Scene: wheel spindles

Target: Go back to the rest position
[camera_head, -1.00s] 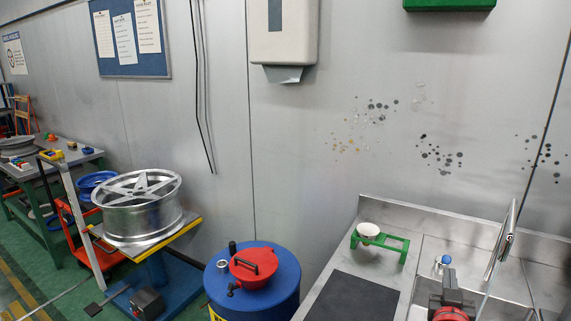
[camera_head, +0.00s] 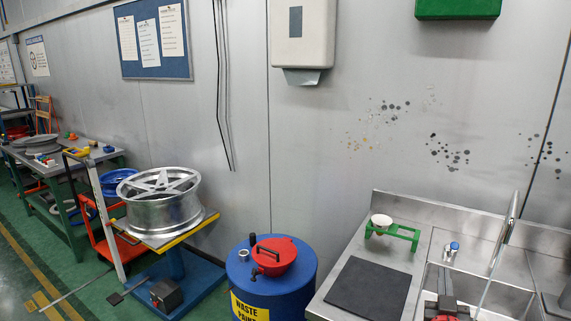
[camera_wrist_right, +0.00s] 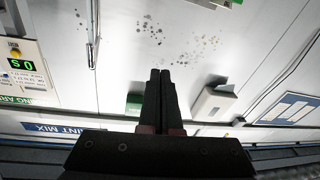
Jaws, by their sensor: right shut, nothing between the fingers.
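My right gripper (camera_head: 444,273) shows at the bottom right of the head view, in front of the sink. It is black with red parts. In the right wrist view, its two black fingers (camera_wrist_right: 160,72) lie together and hold nothing. Nothing touches the fingertips there; the grey wall is behind them. My left gripper is in neither view.
A steel sink (camera_head: 492,291) with a black mat (camera_head: 368,290) and green holder (camera_head: 392,235) stands at right. A blue barrel (camera_head: 296,292) and a wheel rim (camera_head: 160,212) on a yellow-edged lift stand left of it. Green floor (camera_head: 60,270) is open at far left.

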